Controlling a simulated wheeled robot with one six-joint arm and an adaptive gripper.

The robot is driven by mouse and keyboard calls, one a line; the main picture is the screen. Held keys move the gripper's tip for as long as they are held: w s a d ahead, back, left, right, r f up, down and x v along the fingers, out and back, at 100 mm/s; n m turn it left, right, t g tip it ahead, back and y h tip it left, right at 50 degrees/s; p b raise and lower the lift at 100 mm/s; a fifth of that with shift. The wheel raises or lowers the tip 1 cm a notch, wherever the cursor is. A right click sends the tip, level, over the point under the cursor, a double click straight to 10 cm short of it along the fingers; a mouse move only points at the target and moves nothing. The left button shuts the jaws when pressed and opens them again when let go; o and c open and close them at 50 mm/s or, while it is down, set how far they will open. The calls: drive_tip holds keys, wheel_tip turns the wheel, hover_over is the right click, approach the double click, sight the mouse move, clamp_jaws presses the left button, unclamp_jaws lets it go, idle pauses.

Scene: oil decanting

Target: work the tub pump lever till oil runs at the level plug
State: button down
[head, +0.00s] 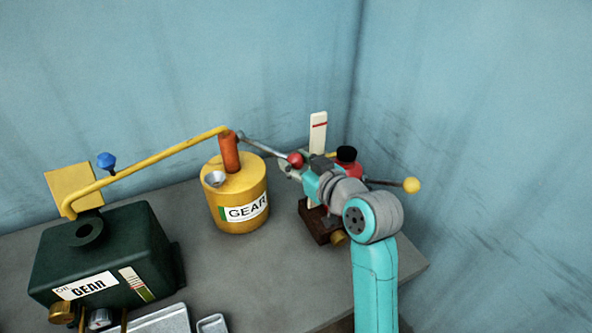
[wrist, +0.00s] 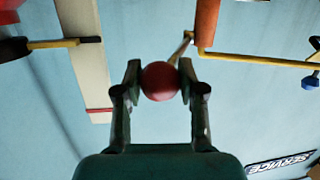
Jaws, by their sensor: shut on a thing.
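The yellow tub (head: 240,187) with a GEAR label stands on the bench in the head view. An orange pump body (head: 230,153) rises from its lid. The pump lever (head: 262,147) runs from the pump top down to the right and ends in a red ball knob (head: 295,159). My gripper (head: 297,172) is at the knob. In the wrist view the red knob (wrist: 160,81) sits between the two fingers, which are shut on it. A yellow pipe (head: 150,165) leads from the pump left to the dark green GEAR box (head: 110,255). I cannot see oil running anywhere.
Beside my arm are a white strip with a red line (head: 318,133), a black cap (head: 346,154), a yellow ball lever (head: 410,185) and a brown block (head: 318,222). Metal trays (head: 160,321) lie at the front. Blue walls close the back and right.

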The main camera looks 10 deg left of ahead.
wheel_tip(320, 180, up, 3)
drive_tip(key=shift+w+a+f+g+h, duration=0.1)
drive_tip(key=shift+a+f+g+h, duration=0.05)
drive_tip(key=shift+g+h, duration=0.15)
drive_tip(key=r, duration=0.2)
drive_tip(key=a+r, duration=0.1)
drive_tip(key=r, duration=0.1)
drive_tip(key=shift+w, duration=0.3)
drive_tip(key=shift+w+a+r, duration=0.1)
drive_tip(key=shift+a+r, duration=0.15)
drive_tip(key=shift+r, duration=0.25)
drive_tip(key=shift+w+a+r, duration=0.1)
drive_tip(key=shift+a+r, duration=0.1)
drive_tip(key=shift+r, duration=0.25)
drive_tip(key=c, duration=0.7)
unclamp_jaws()
drive_tip(key=v, duration=1.2)
drive_tip(key=shift+f, duration=0.1)
